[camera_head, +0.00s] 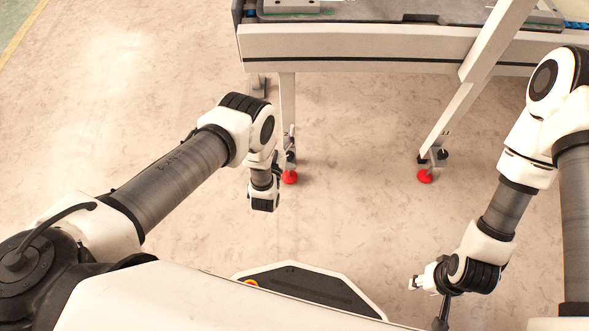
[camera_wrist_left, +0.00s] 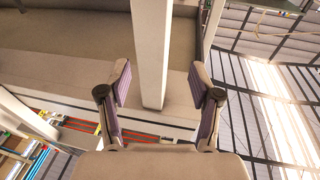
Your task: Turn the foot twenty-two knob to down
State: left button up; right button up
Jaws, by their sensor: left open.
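Two red foot knobs show in the head view, at the bottoms of the workbench legs: a left one (camera_head: 290,177) and a right one (camera_head: 425,176). No number is readable, so I cannot tell which is twenty-two. My left gripper (camera_wrist_left: 159,72) is open, with its two fingers apart. In the left wrist view a pale post (camera_wrist_left: 151,45) shows between them, apparently not gripped; no red knob is visible there. In the head view my left wrist is just left of the left knob, with the fingers hidden. My right gripper (camera_head: 428,282) is low at the right, its finger opening unclear.
The workbench (camera_head: 350,45) stands at the back, with a slanted pale beam (camera_head: 487,55) at its right. Small grey fittings sit on the legs above the knobs. The floor (camera_head: 350,150) between the legs is clear.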

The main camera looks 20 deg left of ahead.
pick_arm(q)
jog(key=b, duration=0.3)
send_over(288, 160)
jog(key=s, duration=0.3)
notch_tip(288, 160, down, 10)
jog(key=f, duration=0.1)
jog(key=s+f+g+b, duration=0.1)
jog(key=s+f+b, duration=0.25)
jog(key=f, duration=0.25)
jog(key=shift+h, duration=0.4)
jog(key=w+b, duration=0.2)
jog(key=w, duration=0.4)
jog(key=shift+w+f, duration=0.1)
jog(key=shift+w, duration=0.5)
pick_arm(e)
notch_tip(288, 160, down, 13)
jog(key=shift+w+r, duration=0.15)
jog(key=shift+r, duration=0.05)
pick_arm(q)
jog(key=shift+c, duration=0.2)
jog(key=c, duration=1.1)
